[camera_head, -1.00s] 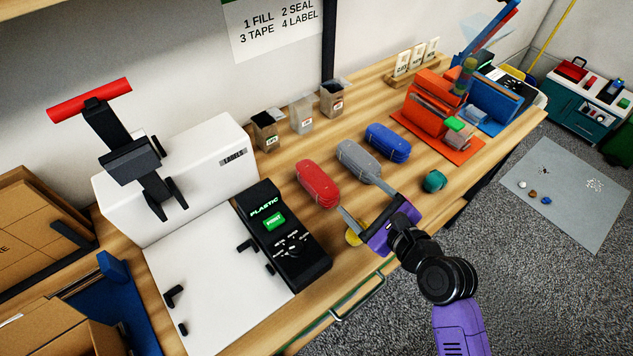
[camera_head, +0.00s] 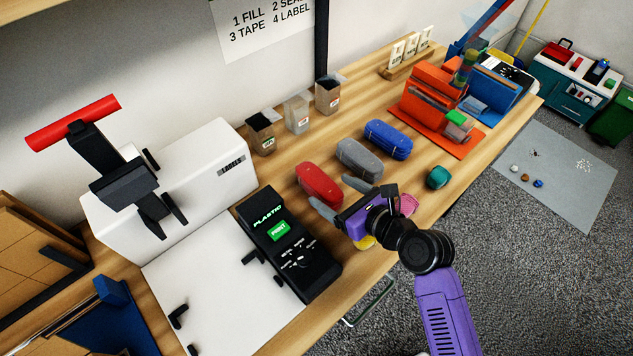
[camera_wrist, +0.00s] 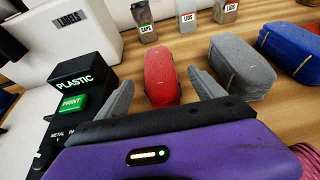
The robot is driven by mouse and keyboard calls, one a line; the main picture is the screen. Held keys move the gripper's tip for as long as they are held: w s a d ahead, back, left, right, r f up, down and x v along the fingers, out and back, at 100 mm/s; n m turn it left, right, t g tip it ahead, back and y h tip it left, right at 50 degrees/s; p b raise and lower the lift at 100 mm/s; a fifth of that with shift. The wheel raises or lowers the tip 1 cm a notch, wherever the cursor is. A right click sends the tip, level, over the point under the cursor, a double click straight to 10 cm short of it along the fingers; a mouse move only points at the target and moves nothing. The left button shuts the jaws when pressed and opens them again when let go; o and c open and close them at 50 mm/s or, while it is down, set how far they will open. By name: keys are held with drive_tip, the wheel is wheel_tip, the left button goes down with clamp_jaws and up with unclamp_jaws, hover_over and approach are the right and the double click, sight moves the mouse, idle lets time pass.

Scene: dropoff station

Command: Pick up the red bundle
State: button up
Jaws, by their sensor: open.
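The red bundle (camera_head: 319,184) lies on the wooden table, left of the grey bundle (camera_head: 359,158) and the blue bundle (camera_head: 388,140). In the wrist view the red bundle (camera_wrist: 161,77) lies ahead, between the lines of my two fingers. My gripper (camera_head: 340,199) is open and empty on the near side of the red bundle. In the wrist view its grey fingertips (camera_wrist: 159,88) stand to the left and right of the bundle's near end. I cannot tell whether they touch it.
The black label printer (camera_head: 288,245) stands close on the left. Small bags (camera_head: 298,114) stand behind the bundles. A teal item (camera_head: 438,177) lies to the right, and a yellow item (camera_head: 364,242) is partly hidden under my gripper. An orange stand (camera_head: 431,95) is farther right.

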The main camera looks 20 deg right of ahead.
sight(319, 185)
drive_tip(key=x, duration=0.6)
drive_tip(key=shift+f, duration=0.4)
drive_tip(key=c, duration=1.6)
